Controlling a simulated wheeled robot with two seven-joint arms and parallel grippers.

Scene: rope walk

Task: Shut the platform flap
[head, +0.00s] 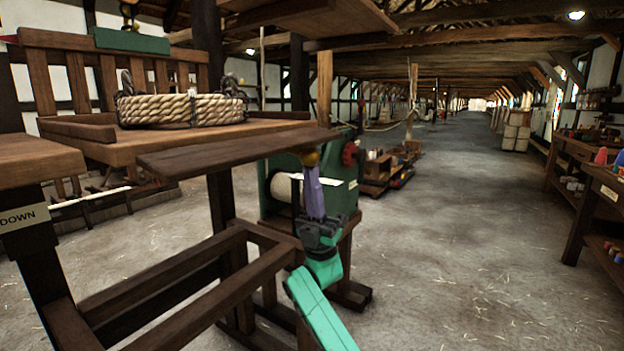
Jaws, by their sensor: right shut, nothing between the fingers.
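The platform flap (235,150) looks like a dark wooden board at the upper middle of the head view. It spans out to the right in front of the slatted wooden platform (150,148), above an open timber frame; I cannot tell its exact angle. A brass-coloured knob (311,158) shows just below its right end. My right gripper (311,175) points upward with its purple fingers shut and empty. Its tips are right beneath the knob; whether they touch it I cannot tell. My left gripper is not in view.
A rope coil (185,109) sits on the platform. A post at left carries a "DOWN" label (24,217). A green machine (340,190) with a white drum stands behind my right gripper. Workbenches (600,185) line the right wall. The straw-strewn floor (460,240) between is clear.

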